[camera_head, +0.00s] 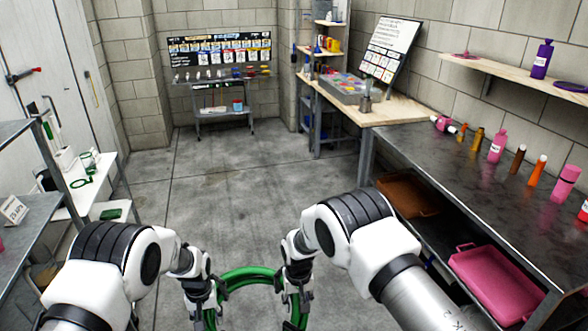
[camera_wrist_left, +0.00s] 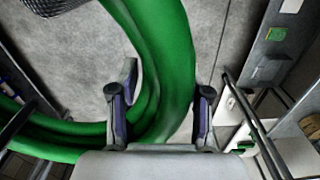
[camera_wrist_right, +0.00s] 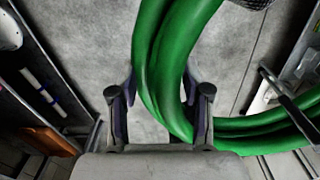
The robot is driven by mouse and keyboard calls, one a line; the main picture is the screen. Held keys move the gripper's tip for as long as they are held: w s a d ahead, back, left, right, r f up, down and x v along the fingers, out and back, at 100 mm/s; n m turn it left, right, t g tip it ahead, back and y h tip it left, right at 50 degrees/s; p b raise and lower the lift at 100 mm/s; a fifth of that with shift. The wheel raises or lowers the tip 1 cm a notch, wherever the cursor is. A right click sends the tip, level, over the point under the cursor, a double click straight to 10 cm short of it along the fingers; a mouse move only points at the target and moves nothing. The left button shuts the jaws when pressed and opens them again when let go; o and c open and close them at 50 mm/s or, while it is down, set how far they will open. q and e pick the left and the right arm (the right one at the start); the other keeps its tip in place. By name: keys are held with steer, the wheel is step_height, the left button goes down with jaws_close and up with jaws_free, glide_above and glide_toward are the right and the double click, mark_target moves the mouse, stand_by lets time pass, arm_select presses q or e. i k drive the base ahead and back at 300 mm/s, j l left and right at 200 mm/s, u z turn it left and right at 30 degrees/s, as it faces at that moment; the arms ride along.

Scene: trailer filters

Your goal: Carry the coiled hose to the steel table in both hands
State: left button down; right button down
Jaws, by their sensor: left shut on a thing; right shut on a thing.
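The coiled green hose (camera_head: 248,275) hangs between my two grippers, low in the middle of the head view. My left gripper (camera_head: 203,310) is shut on the left side of the coil; the left wrist view shows the hose (camera_wrist_left: 165,60) passing between its fingers (camera_wrist_left: 160,110). My right gripper (camera_head: 293,300) is shut on the right side; the right wrist view shows the hose (camera_wrist_right: 165,70) between its fingers (camera_wrist_right: 160,110). The lower part of the coil is cut off by the head view's bottom edge. A dark steel-topped table (camera_head: 440,165) stands along the right wall.
Several bottles, including a pink one (camera_head: 497,146), line the steel table's back. A pink tray (camera_head: 495,280) and a brown tray (camera_head: 408,194) sit on its lower shelf. A wooden bench (camera_head: 385,110) adjoins it. Shelving (camera_head: 30,215) stands left. The concrete floor (camera_head: 220,190) ahead is clear.

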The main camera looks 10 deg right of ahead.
mark_target(473, 182)
steer(key=i, duration=1.7)
steer(key=i+z, duration=0.2)
steer(key=z, duration=0.3)
steer(key=i+j+z, duration=0.15)
steer(key=z, duration=0.3)
steer(key=i+j+z, duration=0.2)
steer(key=z, duration=0.3)
steer(key=i, duration=0.05)
